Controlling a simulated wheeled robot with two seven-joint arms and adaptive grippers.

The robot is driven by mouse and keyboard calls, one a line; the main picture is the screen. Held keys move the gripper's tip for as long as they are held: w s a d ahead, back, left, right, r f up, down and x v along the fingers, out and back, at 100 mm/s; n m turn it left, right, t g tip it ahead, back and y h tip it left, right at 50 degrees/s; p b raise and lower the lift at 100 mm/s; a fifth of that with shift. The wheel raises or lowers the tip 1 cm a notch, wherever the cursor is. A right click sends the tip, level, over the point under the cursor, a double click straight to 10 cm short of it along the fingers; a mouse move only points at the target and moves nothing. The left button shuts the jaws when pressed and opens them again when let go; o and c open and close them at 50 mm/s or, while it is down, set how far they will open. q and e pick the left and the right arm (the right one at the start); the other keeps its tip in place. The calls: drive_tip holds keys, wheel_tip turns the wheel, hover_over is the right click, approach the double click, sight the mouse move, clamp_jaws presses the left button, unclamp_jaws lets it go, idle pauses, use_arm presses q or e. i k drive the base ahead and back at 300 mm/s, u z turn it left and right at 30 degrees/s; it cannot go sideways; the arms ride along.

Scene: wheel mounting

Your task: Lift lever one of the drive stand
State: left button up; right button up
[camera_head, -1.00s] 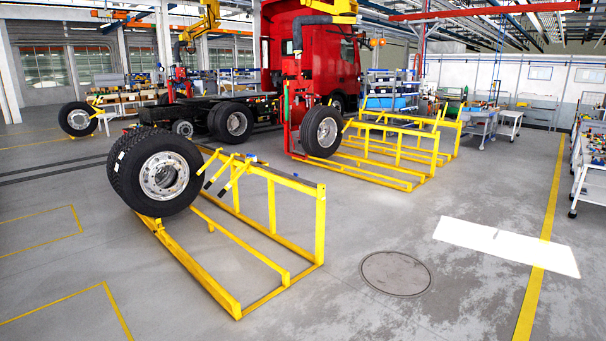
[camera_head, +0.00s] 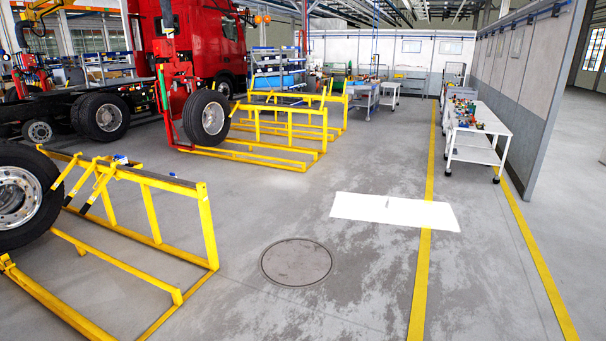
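A yellow drive stand (camera_head: 207,228) stands on the floor at the left. A large wheel (camera_head: 22,190) rests at its left end and is cut off by the picture edge. Levers with dark grips (camera_head: 103,181) rise by the wheel at the stand's top rail; which one is lever one I cannot tell. Another yellow stand (camera_head: 325,130) stands farther back, with a wheel (camera_head: 207,118) at its left end beside a red and green upright fixture (camera_head: 180,95). Neither of my grippers shows in the view.
A red truck (camera_head: 205,45) stands at the back left. A white cart (camera_head: 480,135) with small parts stands at the right by a grey partition wall (camera_head: 530,75). The floor around the manhole cover (camera_head: 297,262) and white floor patch (camera_head: 395,211) is open.

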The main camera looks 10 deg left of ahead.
sight(87, 206)
drive_tip(key=u, duration=0.1)
drive_tip(key=i, duration=2)
drive_tip(key=u, duration=0.2)
drive_tip(key=i, duration=2.05)
drive_tip(key=u, duration=0.15)
drive_tip(key=i, duration=2.1)
drive_tip(key=u, duration=0.3)
drive_tip(key=i, duration=2.3)
drive_tip(key=u, duration=0.5)
drive_tip(key=i, duration=2.35)
drive_tip(key=u, duration=1.85)
drive_tip(key=i, duration=1.05)
drive_tip(key=u, duration=1.75)
drive_tip(key=i, duration=1.4)
drive_tip(key=u, duration=0.45)
drive_tip(key=i, duration=1.05)
drive_tip(key=u, duration=0.15)
